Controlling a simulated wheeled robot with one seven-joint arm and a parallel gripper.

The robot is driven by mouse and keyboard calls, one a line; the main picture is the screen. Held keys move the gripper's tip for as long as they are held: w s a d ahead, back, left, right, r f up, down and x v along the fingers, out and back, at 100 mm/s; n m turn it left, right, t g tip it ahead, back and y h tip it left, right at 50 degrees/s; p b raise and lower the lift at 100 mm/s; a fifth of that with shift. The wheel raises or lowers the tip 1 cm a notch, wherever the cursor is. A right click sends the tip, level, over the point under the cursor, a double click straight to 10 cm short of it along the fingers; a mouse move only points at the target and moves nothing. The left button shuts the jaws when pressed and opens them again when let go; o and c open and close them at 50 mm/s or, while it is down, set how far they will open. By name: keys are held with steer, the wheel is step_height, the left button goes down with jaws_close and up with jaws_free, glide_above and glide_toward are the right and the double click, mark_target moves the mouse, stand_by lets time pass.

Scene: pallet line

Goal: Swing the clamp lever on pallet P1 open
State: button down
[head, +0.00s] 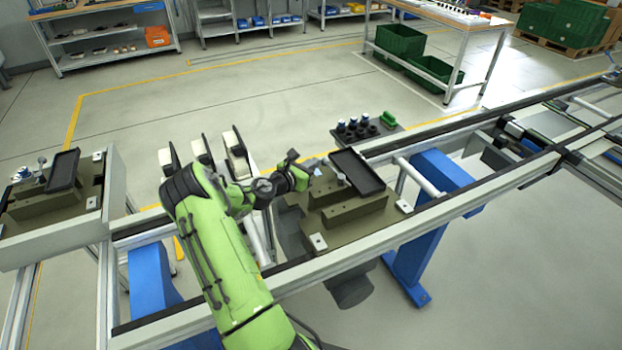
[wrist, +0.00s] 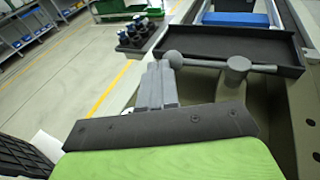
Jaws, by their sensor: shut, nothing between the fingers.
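The clamp lever (wrist: 205,64) is a grey bar with a round ball knob (wrist: 174,59) at its left end and a round pivot post (wrist: 237,68) at its right. In the wrist view it lies crosswise in front of a black tray (wrist: 290,62). My gripper (wrist: 157,84) is shut and empty; its fingertips are close beside the knob, on its left. I cannot tell if they touch. In the head view my gripper (head: 300,178) is at the left side of the olive pallet (head: 385,222), whose lever (head: 340,176) is partly hidden. No P1 label is readable.
A second pallet (head: 85,212) with its own tray and lever stands at the left. A dark holder with blue-topped parts (head: 352,128) is behind the middle pallet. Conveyor rails (head: 440,205) run alongside. The floor beyond is mostly clear, with green crates (head: 400,40) farther back.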

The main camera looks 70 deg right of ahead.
steer(key=shift+s+d, duration=0.2)
steer(key=shift+d, duration=0.8)
steer(key=shift+p, duration=0.3)
steer(key=shift+w+a+r, duration=0.1)
steer(key=shift+w+a, duration=0.05)
steer(key=shift+w, duration=0.1)
steer(key=w+a+r, duration=0.2)
steer(key=w+a, duration=0.5)
steer(key=w, duration=0.4)
steer(key=shift+r, duration=0.2)
